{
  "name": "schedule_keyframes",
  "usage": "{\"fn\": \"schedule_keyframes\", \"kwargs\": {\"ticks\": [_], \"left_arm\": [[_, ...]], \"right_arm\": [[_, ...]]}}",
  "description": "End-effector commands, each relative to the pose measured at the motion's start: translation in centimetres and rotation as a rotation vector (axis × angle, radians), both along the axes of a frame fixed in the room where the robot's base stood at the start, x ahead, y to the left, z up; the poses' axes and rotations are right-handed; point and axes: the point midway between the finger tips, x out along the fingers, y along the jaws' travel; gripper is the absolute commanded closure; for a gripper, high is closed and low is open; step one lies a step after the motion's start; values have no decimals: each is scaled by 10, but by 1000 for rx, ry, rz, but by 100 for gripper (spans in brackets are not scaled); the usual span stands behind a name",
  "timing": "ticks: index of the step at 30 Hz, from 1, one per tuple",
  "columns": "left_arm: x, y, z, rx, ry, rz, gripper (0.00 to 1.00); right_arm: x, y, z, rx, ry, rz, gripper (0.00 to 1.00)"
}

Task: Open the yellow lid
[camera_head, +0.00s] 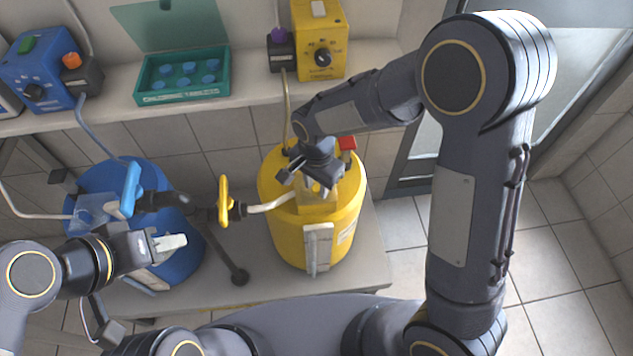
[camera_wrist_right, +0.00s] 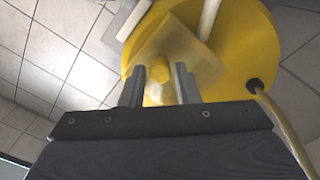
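The yellow container (camera_head: 285,235) stands on the low bench, its top partly hidden by my right gripper. Its yellow lid (camera_head: 317,197), a pale squarish plate, lies on the top; whether it is fully closed is hard to tell. In the right wrist view, the lid (camera_wrist_right: 190,62) has a small rounded knob (camera_wrist_right: 158,92). My right gripper (camera_wrist_right: 160,76) is open, with one finger on each side of the knob and visible gaps. In the head view, my right gripper (camera_head: 308,175) is over the container. My left gripper (camera_head: 170,243) is beside the blue container; its finger gap is not clear.
The blue container (camera_head: 185,265) stands left of the yellow one. A yellow valve handle (camera_head: 223,202) and a blue one (camera_head: 131,189) sit on the piping between and above them. A teal tray (camera_head: 183,93) and yellow pump box (camera_head: 320,45) are on the shelf behind.

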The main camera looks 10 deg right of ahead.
Motion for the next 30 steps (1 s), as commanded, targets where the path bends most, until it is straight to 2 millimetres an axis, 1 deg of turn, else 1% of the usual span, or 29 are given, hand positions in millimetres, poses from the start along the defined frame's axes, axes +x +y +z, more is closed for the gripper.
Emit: {"fn": "schedule_keyframes", "kwargs": {"ticks": [1, 6, 13, 17, 23, 30], "left_arm": [[0, 0, 0, 0, 0, 0, 64], [0, 0, 0, 0, 0, 0, 64], [0, 0, 0, 0, 0, 0, 64], [0, 0, 5, 0, 0, 0, 64], [0, 0, 23, 0, 0, 0, 64], [0, 0, 52, 0, 0, 0, 64]], "right_arm": [[0, 0, 0, 0, 0, 0, 78], [0, 0, 0, 0, 0, 0, 100], [0, 0, 1, 1, 1, 0, 100], [1, 0, 3, -1, 16, -1, 100], [6, -1, 12, -1, 97, -4, 100], [17, 0, 24, 0, 270, -3, 100]]}}
